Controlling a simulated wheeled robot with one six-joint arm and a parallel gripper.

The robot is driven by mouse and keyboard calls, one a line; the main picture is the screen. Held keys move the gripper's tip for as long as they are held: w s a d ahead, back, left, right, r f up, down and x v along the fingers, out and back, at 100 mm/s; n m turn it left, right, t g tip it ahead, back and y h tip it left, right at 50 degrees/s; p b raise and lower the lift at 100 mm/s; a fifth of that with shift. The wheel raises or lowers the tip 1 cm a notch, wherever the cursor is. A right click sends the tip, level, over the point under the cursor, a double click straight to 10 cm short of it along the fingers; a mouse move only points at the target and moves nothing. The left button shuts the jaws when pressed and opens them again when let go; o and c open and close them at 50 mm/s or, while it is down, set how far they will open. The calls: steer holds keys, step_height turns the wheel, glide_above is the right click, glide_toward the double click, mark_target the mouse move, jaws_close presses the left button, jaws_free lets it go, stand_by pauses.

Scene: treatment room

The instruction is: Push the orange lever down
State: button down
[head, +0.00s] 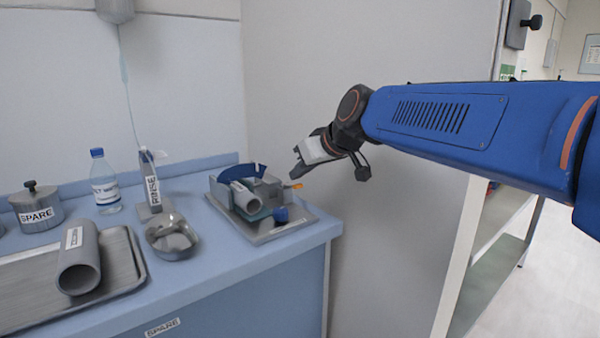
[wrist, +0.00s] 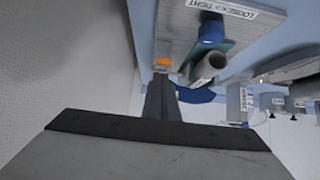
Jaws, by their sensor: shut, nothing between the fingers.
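The orange lever (head: 294,186) is small and sticks out from the right side of the grey clamp fixture (head: 270,234) on the blue counter. My gripper (head: 297,174) is shut and empty, just above the lever in the head view. In the wrist view, the orange lever tip (wrist: 161,65) shows right at the end of my shut fingers (wrist: 160,80). I cannot tell whether they touch. The fixture holds a grey tube (head: 246,198) beside a blue curved plate (head: 240,172). A blue knob (head: 281,214) is at its front.
A white wall panel (head: 380,240) stands close to the right of the counter. Left of the fixture are a metal bowl (head: 172,236), a RINSE sign (head: 152,185), a bottle (head: 105,185), a SPARE pot (head: 38,210) and a tray (head: 20,300) with another tube (head: 78,262).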

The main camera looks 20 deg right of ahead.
steer(key=shift+w+a+r, duration=0.1)
steer(key=shift+w+r, duration=0.1)
steer(key=shift+r, duration=0.4)
step_height(320, 180, up, 3)
steer(key=shift+r, duration=0.1)
steer(key=s+f+v, duration=0.1)
steer(key=v, duration=0.8)
steer(key=shift+f, duration=0.15)
